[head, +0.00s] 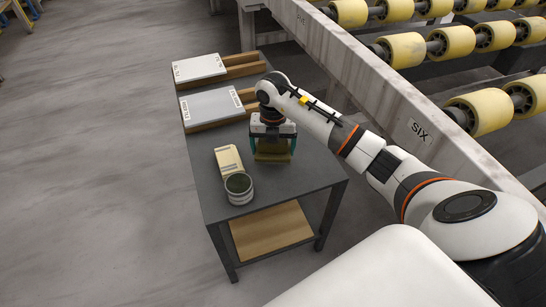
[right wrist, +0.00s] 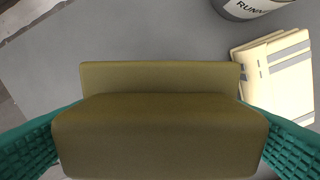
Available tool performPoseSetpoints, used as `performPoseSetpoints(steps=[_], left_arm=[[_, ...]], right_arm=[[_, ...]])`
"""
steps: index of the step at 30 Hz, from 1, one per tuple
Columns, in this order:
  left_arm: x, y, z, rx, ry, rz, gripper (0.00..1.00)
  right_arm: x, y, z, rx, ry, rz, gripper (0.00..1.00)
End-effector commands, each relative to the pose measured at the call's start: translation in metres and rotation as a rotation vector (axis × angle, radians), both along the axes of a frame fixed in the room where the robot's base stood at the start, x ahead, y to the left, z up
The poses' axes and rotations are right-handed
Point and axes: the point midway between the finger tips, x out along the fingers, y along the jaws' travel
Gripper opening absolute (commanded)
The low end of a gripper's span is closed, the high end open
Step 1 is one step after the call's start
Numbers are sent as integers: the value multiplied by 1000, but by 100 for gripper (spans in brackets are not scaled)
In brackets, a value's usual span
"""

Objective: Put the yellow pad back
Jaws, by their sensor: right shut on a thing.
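My right gripper (head: 272,140) is shut on an olive-yellow pad (head: 272,155) over the right part of the grey table. I cannot tell whether the pad's underside touches the table. My left gripper is not in view.
The grey table (head: 300,182) holds a round can (head: 239,188) at the front and cream blocks with grey stripes (head: 228,160) behind it. Two pale slabs (head: 210,106) (head: 199,67) lie on wooden bars at the back. A roller conveyor (head: 350,65) runs along the right.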

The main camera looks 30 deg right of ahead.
Motion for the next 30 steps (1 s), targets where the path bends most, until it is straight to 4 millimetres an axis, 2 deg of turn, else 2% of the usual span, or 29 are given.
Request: performPoseSetpoints(steps=[3, 7, 20, 21, 22, 30], left_arm=[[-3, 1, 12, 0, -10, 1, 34], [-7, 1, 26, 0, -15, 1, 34], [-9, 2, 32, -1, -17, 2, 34], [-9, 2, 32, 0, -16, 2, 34], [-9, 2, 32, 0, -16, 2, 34], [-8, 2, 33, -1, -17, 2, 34]], right_arm=[[-1, 1, -21, 2, 3, 1, 69], [0, 1, -36, 2, 1, 1, 69], [0, 0, -41, 0, 0, 2, 69], [0, 0, -40, 1, 1, 2, 97], [0, 0, -40, 1, 1, 2, 100], [0, 0, -38, 1, -1, 2, 100]])
